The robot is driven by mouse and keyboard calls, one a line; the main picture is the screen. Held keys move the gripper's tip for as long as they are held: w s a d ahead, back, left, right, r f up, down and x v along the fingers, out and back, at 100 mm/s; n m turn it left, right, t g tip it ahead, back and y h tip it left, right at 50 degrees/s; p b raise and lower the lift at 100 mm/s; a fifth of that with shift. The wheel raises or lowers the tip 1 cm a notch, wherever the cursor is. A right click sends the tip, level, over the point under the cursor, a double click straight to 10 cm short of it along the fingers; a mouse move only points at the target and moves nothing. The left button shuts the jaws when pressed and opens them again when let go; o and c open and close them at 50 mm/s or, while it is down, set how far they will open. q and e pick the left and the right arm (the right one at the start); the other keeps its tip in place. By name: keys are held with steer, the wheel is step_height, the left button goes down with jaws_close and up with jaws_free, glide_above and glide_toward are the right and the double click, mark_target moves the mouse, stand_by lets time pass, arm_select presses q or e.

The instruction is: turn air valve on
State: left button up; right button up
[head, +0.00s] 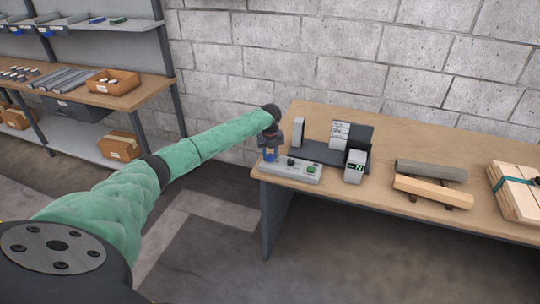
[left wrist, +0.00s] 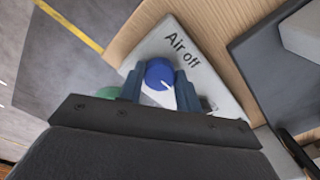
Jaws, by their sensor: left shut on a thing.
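The air valve is a blue round knob (left wrist: 159,73) with a white pointer mark, on a light grey panel (head: 292,170) at the left end of the wooden table. The words "Air off" show on the panel (left wrist: 215,72) beside the knob in the left wrist view. My left gripper (head: 270,155) points down over the panel and is shut on the blue knob, one finger on each side; it also shows in the left wrist view (left wrist: 160,88). In the head view the knob (head: 270,158) is mostly hidden by the fingers. My right gripper is not in view.
The panel also has a black knob (head: 291,161) and a green button (head: 311,169). A small display unit (head: 355,166) and dark holder (head: 320,152) stand close by. Wood pieces (head: 430,191) lie further right. Shelving with boxes (head: 112,82) stands at left.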

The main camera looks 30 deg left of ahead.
mark_target(270, 155)
arm_select(q)
steer(key=shift+r, duration=0.15)
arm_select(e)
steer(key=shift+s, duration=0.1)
arm_select(q)
steer(key=o, duration=1)
steer(key=shift+c, duration=0.2)
steer(key=shift+o, duration=0.2)
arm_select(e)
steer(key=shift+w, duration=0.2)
arm_select(q)
steer(key=shift+r, duration=0.15)
step_height(270, 155, up, 6)
steer(key=shift+f+b, duration=0.1)
steer(key=shift+b, duration=1.1)
steer(key=shift+r, duration=0.75)
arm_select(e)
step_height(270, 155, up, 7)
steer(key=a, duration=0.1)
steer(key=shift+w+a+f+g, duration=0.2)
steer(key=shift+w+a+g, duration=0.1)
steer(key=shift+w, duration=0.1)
arm_select(q)
steer(key=shift+f, duration=0.1)
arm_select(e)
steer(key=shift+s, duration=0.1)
